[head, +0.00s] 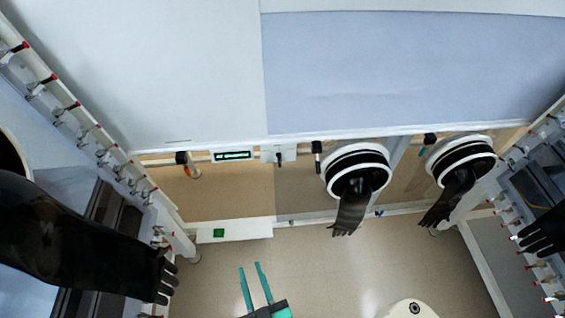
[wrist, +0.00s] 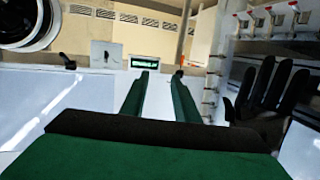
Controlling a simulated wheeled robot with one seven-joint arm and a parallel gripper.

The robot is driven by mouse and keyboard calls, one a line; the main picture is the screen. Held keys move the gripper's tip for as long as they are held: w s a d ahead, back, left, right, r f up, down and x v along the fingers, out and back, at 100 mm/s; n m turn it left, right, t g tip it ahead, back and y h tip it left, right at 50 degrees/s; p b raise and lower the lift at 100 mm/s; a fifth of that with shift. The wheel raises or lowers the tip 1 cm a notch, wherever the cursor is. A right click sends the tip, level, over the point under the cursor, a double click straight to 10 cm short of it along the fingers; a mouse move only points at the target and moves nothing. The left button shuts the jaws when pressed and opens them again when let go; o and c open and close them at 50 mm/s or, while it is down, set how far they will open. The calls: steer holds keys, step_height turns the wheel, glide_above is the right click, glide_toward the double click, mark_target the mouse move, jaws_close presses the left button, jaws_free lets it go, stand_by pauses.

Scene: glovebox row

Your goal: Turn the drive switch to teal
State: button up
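A small pale plate with a dark knob (head: 279,157) sits on the glovebox front, just right of a green-lit display (head: 232,155). I take it for the drive switch; its label and any teal mark are too small to read. In the wrist view the plate (wrist: 106,54) is left of the display (wrist: 144,62), with a small dark knob at its middle. My gripper (head: 249,273) is low in the head view, well short of the panel. Its two teal fingers (wrist: 158,82) are apart, with nothing between them.
Black handles (head: 182,158) (head: 317,148) stick out either side of the plate. Black gloves hang from white-ringed ports (head: 357,171) (head: 462,160) to the right. A large black glove (head: 80,235) reaches in at left. A white ledge with a green button (head: 218,233) lies below. Open floor lies between.

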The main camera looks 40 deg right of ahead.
steer(key=w+d+m+h, duration=0.2)
steer(key=w+d+h, duration=0.1)
steer(key=w+d, duration=0.8)
steer(key=m+h, duration=0.1)
steer(key=h, duration=0.1)
glide_toward(280, 160)
steer(key=x, duration=0.8)
steer(key=shift+w+d+f, duration=0.1)
steer(key=shift+w+d, duration=0.1)
steer(key=shift+w, duration=0.1)
steer(key=shift+c, duration=0.3)
jaws_close()
